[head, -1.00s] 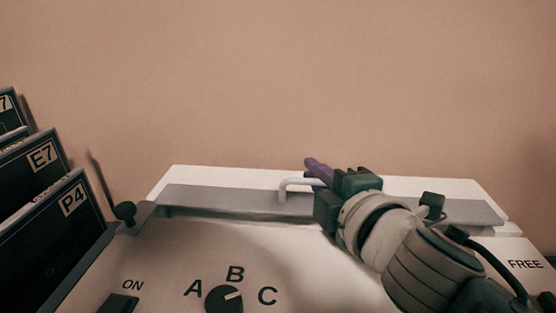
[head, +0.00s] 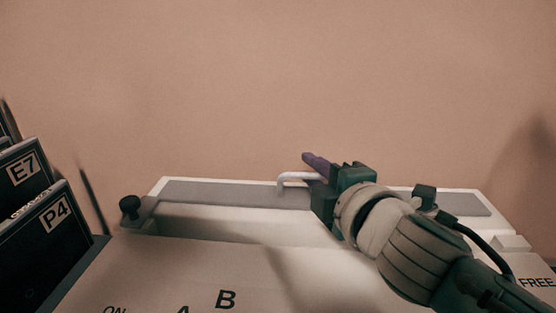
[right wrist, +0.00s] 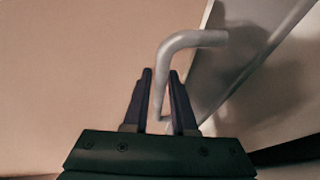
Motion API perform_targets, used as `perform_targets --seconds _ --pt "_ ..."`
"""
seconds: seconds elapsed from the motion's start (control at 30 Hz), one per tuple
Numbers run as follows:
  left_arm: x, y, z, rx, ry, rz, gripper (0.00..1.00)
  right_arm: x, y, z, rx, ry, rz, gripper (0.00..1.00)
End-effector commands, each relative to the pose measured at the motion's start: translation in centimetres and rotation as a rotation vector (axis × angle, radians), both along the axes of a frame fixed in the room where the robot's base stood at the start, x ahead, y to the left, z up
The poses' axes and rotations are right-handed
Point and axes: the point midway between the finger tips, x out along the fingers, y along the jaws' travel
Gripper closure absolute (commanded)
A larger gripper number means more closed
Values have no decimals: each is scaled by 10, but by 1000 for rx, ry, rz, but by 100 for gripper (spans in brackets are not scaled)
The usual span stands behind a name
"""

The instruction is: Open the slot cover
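The slot cover (head: 235,193) is a long grey panel along the back of the white machine top. Its pale bent handle (head: 294,177) stands up near the middle. My right gripper (head: 313,163) reaches in from the right with its purple fingers at the handle. A pale recess (head: 235,225) lies bare in front of the cover. The far end of the handle is hidden behind my gripper. My left gripper is out of view.
Dark plates labelled E7 (head: 22,168) and P4 (head: 52,215) stand at the left. A black knob (head: 130,205) is at the slot's left end. A small white block (head: 510,243) sits at the right, above a FREE label. The wall rises behind.

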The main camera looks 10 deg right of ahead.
Motion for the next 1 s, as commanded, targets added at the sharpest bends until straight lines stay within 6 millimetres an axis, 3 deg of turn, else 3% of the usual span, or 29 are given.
perform_targets --seconds 0.5,0.7,1.0 --pt "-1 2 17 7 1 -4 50 -83 -10 15 0 2 -1 75" --pt "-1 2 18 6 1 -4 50 -93 -11 17 -1 0 -1 75" --pt "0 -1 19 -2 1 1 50 -94 -12 18 5 3 -6 75"
